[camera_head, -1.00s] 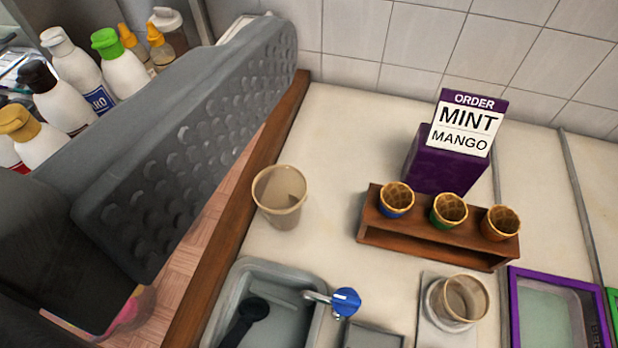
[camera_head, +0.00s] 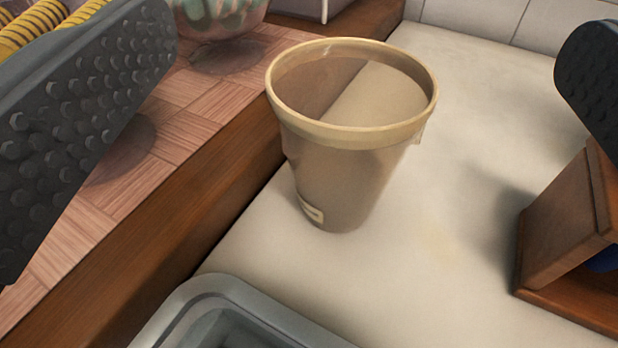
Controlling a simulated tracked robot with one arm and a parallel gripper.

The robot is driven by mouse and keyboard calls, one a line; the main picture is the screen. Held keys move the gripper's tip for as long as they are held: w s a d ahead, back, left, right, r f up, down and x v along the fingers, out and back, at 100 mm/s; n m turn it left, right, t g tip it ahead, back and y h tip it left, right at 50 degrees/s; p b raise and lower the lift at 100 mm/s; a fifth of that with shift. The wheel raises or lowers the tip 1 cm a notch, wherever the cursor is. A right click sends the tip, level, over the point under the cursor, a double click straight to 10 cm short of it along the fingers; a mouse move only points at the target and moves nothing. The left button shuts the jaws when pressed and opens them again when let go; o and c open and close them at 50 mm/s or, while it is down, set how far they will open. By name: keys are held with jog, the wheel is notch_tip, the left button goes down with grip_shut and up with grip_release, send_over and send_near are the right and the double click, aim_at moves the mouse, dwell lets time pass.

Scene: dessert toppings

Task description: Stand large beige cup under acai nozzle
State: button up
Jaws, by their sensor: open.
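The large beige cup (camera_head: 345,175) stands upright and empty on the pale counter, close to a raised wooden edge on its left. It is see-through, with a thick rim and a small pale mark low on its side. My gripper (camera_head: 350,130) is open, with one dark studded finger at the left of the picture and the other at the right edge. The cup shows between the fingers, and neither finger touches it. The acai nozzle is not in view.
A wooden holder (camera_head: 575,225) stands at the right, below the right finger. A grey sink rim (camera_head: 235,300) is at the bottom. A raised wooden ledge (camera_head: 190,140) runs along the left, with a patterned bowl (camera_head: 215,15) at the back.

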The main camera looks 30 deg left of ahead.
aim_at(352, 134)
jog(key=f, duration=0.2)
jog(key=f+b, duration=0.1)
jog(key=w+f, duration=0.1)
jog(key=f, duration=0.1)
jog(key=shift+a+f+b, duration=0.15)
jog(key=shift+f+b, duration=0.2)
jog(key=shift+b+x, duration=0.95)
jog(key=shift+x, duration=2.3)
jog(key=shift+r, duration=0.1)
jog(key=c, duration=1.3)
